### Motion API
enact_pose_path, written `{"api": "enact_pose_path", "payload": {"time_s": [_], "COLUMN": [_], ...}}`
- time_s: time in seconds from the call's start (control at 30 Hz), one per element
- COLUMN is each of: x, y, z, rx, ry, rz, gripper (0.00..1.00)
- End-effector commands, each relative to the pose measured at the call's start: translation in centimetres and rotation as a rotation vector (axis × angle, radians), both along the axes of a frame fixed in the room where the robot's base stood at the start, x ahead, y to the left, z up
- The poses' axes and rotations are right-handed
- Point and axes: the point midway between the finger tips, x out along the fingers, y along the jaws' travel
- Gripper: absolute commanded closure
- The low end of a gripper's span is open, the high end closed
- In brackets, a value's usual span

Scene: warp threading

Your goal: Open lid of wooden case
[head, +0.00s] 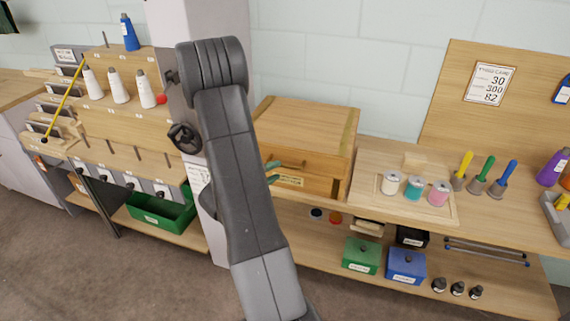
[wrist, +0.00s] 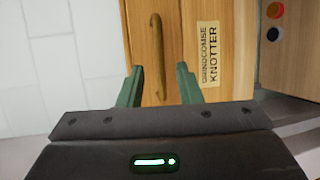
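The wooden case (head: 309,122) sits on the bench behind my arm, and its lid is closed. In the wrist view its front (wrist: 190,30) shows a long wooden handle (wrist: 156,45) and a label reading KNOTTER (wrist: 208,55). My gripper (wrist: 160,82) is open, with one green finger on each side of the handle's near part. There are visible gaps between the fingers and the handle. In the head view a green fingertip (head: 272,166) shows at the case front; my arm hides the rest of the gripper and the case's left part.
Right of the case is a wooden tray (head: 451,212) with three thread spools, then colored-handled tools (head: 483,178). The shelf below holds a green box (head: 361,256) and a blue box (head: 405,265). A rack with white cones (head: 118,88) stands at left. The wall is close behind.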

Motion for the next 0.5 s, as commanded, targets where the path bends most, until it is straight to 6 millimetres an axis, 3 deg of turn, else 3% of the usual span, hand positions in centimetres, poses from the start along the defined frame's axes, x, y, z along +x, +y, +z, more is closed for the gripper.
{"api": "enact_pose_path", "payload": {"time_s": [0.2, 0.5], "x": [2.5, 4.3], "y": [-2.4, -3.8], "z": [-0.5, -1.1], "rx": [0.0, 0.0], "ry": [0.001, 0.001], "rz": [-0.004, -0.001], "gripper": [0.68, 0.68]}}
